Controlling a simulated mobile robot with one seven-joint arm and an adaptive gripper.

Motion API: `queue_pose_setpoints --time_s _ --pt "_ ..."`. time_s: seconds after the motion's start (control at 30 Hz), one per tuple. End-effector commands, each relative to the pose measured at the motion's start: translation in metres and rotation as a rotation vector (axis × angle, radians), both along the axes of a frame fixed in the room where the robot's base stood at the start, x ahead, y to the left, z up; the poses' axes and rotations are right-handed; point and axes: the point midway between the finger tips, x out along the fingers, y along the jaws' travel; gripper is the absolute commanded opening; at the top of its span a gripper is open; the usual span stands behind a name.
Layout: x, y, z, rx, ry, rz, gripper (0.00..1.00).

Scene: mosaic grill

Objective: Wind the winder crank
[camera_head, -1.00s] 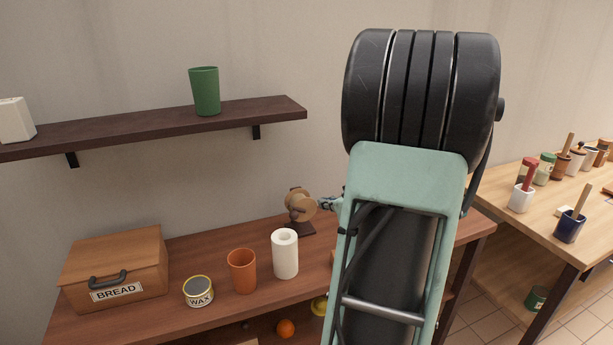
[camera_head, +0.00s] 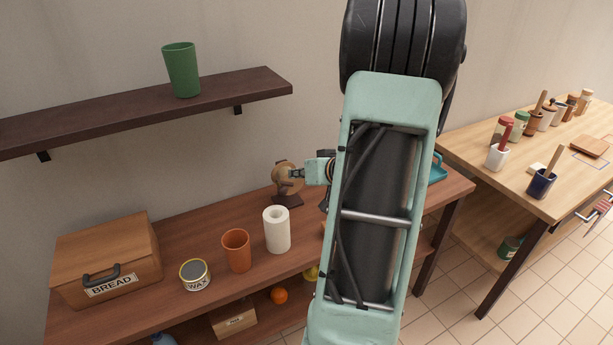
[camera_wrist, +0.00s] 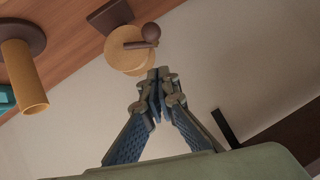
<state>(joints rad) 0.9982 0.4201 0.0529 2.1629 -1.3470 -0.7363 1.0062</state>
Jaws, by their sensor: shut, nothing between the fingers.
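The winder (camera_head: 284,180) stands on the wooden table near the wall, with a tan round drum on a dark base. In the wrist view its drum (camera_wrist: 122,50) is near the top, and the crank with its dark round knob (camera_wrist: 151,32) shows across the drum face. My gripper (camera_head: 292,173) is at the winder's right side in the head view. In the wrist view my gripper (camera_wrist: 158,75) is shut and empty, its tips just below the drum and knob. Whether the tips touch the drum is hard to tell.
A white paper roll (camera_head: 277,232), an orange cup (camera_head: 237,252), a wax tin (camera_head: 195,275) and a bread box (camera_head: 108,262) stand on the table to the left. A shelf (camera_head: 230,92) with a green cup (camera_head: 181,70) hangs above. My arm hides the table's right part.

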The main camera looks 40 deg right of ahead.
Motion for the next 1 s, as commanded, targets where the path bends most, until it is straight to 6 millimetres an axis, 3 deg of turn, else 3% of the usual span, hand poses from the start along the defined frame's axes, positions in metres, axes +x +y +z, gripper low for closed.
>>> queue_pose_setpoints --time_s 0.07,0.2,0.33,1.0 --pt "0.014 0.001 -0.011 0.001 -0.001 0.004 0.00" --pt "0.017 0.006 -0.032 0.001 0.002 0.000 0.00" --pt "0.020 0.008 -0.041 -0.001 0.000 0.001 0.00" --pt "0.021 0.012 -0.046 -0.033 0.006 0.002 0.00"
